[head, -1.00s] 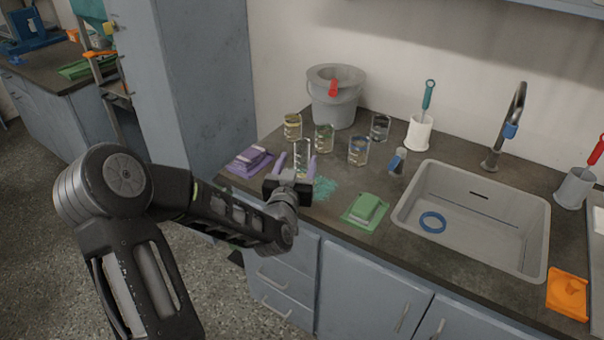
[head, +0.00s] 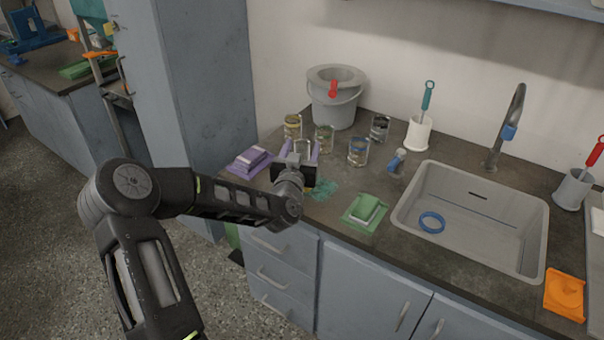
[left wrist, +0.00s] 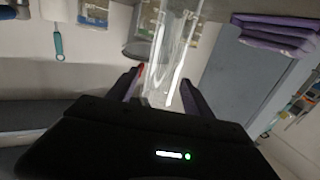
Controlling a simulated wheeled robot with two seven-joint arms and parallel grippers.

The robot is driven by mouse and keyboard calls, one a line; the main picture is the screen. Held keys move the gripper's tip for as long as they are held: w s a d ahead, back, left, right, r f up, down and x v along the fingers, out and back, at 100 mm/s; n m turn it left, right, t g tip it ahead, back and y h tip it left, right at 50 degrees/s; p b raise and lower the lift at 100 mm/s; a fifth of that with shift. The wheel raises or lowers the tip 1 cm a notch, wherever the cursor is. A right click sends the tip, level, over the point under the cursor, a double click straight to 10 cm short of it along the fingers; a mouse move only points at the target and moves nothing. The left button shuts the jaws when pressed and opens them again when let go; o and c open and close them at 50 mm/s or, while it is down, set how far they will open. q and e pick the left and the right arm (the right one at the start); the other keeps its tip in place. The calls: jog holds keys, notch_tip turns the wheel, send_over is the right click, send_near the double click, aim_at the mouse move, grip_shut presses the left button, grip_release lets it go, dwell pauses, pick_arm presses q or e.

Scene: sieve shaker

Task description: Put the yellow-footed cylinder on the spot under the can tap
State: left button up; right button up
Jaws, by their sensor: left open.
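My left gripper (head: 299,153) is open at the left part of the counter, with its fingers on either side of a clear glass cylinder (head: 302,146). In the left wrist view the open fingers (left wrist: 162,88) straddle this tall clear cylinder (left wrist: 178,40). My right gripper is not in view.
Several glass beakers stand close behind the gripper, including one with blue marking (head: 358,152). A blue-topped bottle (head: 397,163) and the sink (head: 480,245) are to the right.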

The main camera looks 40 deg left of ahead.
pick_arm(q)
jog(key=shift+c, duration=0.2)
dwell(0.4)
grip_shut()
dwell(0.4)
dwell(0.8)
